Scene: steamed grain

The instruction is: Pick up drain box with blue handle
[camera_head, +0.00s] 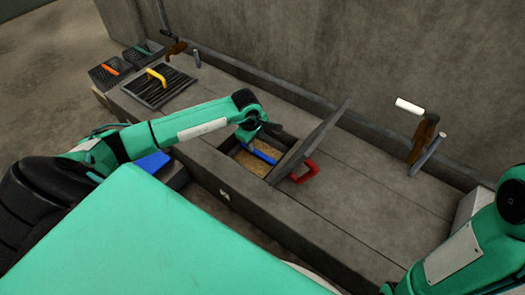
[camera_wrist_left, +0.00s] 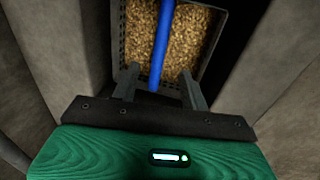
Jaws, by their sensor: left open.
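The drain box (camera_head: 237,153) holds golden-brown grain and sits down in a square opening in the grey counter. Its blue handle (camera_head: 262,156) runs across above the grain. In the left wrist view the box (camera_wrist_left: 207,50) is below my open left gripper (camera_wrist_left: 158,80), and the blue handle (camera_wrist_left: 161,40) runs between the two fingers. I cannot tell whether a finger touches it. In the head view my left gripper (camera_head: 256,133) is over the opening's far side, its fingertips partly hidden. My right arm shows at the lower right, with its gripper out of sight.
A tilted grey lid (camera_head: 312,143) with a red handle (camera_head: 305,173) stands open on the opening's right side. A slatted cover (camera_head: 158,85) with a yellow handle and two dark baskets (camera_head: 108,73) are far left. A white-handled lever (camera_head: 410,107) stands right. The counter's right part (camera_head: 365,200) is clear.

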